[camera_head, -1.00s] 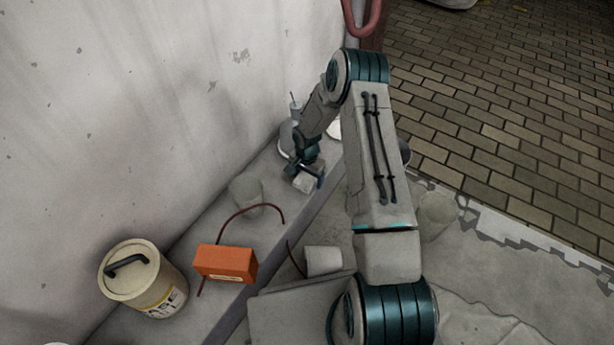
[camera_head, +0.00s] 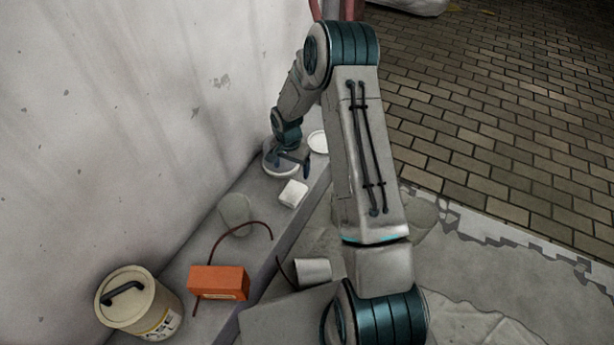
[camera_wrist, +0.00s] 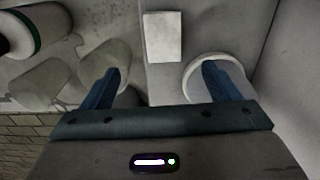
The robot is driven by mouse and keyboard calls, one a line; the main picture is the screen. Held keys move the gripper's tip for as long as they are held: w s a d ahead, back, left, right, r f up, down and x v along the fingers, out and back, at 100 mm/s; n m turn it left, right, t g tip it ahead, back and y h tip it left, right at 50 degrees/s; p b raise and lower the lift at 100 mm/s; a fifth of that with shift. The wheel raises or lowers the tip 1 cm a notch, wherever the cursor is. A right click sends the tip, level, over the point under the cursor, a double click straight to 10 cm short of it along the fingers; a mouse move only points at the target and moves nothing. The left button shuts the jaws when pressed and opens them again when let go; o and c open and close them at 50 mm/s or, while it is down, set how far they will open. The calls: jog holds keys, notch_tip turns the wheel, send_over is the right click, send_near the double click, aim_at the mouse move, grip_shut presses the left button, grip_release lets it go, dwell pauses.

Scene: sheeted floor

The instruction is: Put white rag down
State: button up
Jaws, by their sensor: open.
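The white rag (camera_head: 293,193), a small folded pale block, lies flat on the grey ledge along the wall. In the wrist view the rag (camera_wrist: 163,37) lies beyond and between my fingertips, clear of both. My gripper (camera_head: 292,158) is open and empty, past the rag's far side in the head view. Its two blue fingers (camera_wrist: 159,73) stand wide apart in the wrist view.
A round white-rimmed item (camera_wrist: 190,88) is partly behind one finger. A white dish (camera_head: 318,141) lies farther along the ledge. Nearer are a translucent cup (camera_head: 235,212), dark red cable, orange brick (camera_head: 218,283) and cream bucket (camera_head: 137,300). The wall borders the ledge's left.

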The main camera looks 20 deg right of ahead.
jog(key=s+r+n, duration=0.3)
jog(key=s+r, duration=0.2)
jog(key=r, duration=0.8)
jog(key=s+r+n, duration=0.2)
jog(key=s+r, duration=0.5)
jog(key=s, duration=0.5)
jog(key=s+r+n+t, duration=0.1)
jog(key=s+r+n, duration=0.2)
jog(key=s+r, duration=0.5)
jog(key=s, duration=0.3)
jog(key=shift+s+r+n, duration=0.25)
jog(key=shift+s+n, duration=0.05)
jog(key=shift+s, duration=0.05)
jog(key=shift+a, duration=0.1)
notch_tip(320, 180, up, 35)
jog(key=t+p, duration=0.1)
jog(key=p, duration=3.1)
jog(key=shift+d+t, duration=0.2)
jog(key=shift+t, duration=0.2)
jog(key=shift+o, duration=0.5)
